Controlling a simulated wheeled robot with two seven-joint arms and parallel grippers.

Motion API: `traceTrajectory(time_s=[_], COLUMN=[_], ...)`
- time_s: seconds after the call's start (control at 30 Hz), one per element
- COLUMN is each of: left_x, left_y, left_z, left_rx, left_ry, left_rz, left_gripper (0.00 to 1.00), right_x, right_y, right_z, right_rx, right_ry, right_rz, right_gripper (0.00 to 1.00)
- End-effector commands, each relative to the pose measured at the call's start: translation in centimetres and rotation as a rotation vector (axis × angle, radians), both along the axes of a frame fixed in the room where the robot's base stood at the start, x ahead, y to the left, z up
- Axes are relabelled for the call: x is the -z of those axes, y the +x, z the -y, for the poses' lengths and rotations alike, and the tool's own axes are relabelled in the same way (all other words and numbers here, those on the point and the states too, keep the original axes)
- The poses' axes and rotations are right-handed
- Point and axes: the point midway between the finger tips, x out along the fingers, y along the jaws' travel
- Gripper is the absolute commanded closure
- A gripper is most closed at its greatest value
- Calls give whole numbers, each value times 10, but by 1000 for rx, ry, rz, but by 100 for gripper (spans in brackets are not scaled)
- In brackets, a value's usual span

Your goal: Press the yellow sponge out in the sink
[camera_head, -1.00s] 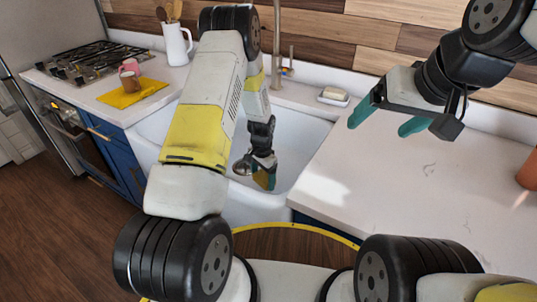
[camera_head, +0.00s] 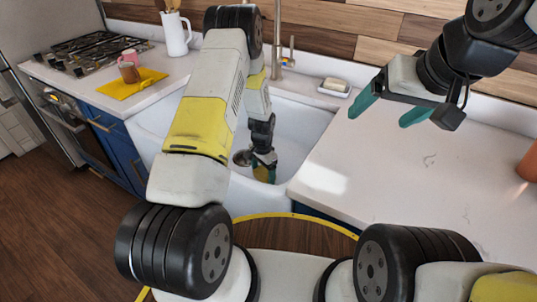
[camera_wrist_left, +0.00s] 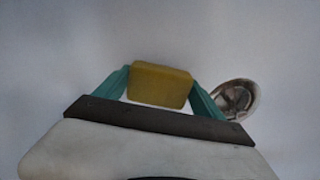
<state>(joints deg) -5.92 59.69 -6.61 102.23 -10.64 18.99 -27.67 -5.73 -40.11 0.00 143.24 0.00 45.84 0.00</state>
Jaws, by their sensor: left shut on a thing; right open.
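The yellow sponge (camera_wrist_left: 160,85) is between the green fingers of my left gripper (camera_wrist_left: 162,92) in the left wrist view. In the head view the sponge (camera_head: 261,173) shows only as a small patch at the tip of my left gripper (camera_head: 264,168), down inside the white sink (camera_head: 295,140). The gripper is shut on the sponge. Whether the sponge touches the sink floor cannot be told. The round drain (camera_wrist_left: 236,97) lies beside the gripper in the sink floor. My right gripper (camera_head: 388,108) is open and empty above the right counter.
The tap (camera_head: 277,35) stands behind the sink. A soap dish with a bar (camera_head: 334,87) sits at the sink's back right. The right counter (camera_head: 400,190) is mostly clear.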

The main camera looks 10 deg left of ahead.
Motion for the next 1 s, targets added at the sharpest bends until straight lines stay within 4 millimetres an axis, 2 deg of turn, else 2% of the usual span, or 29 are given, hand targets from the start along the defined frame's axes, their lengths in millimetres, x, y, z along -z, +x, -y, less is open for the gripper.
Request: traceTrajectory(time_s=[1.0], left_x=[10], left_y=[0], left_z=[0], left_rx=[0], left_ry=[0], left_rz=[0], left_gripper=[59], right_x=[0], right_y=[0], right_z=[0], right_rx=[0], right_ry=[0], right_rz=[0], right_gripper=[16])
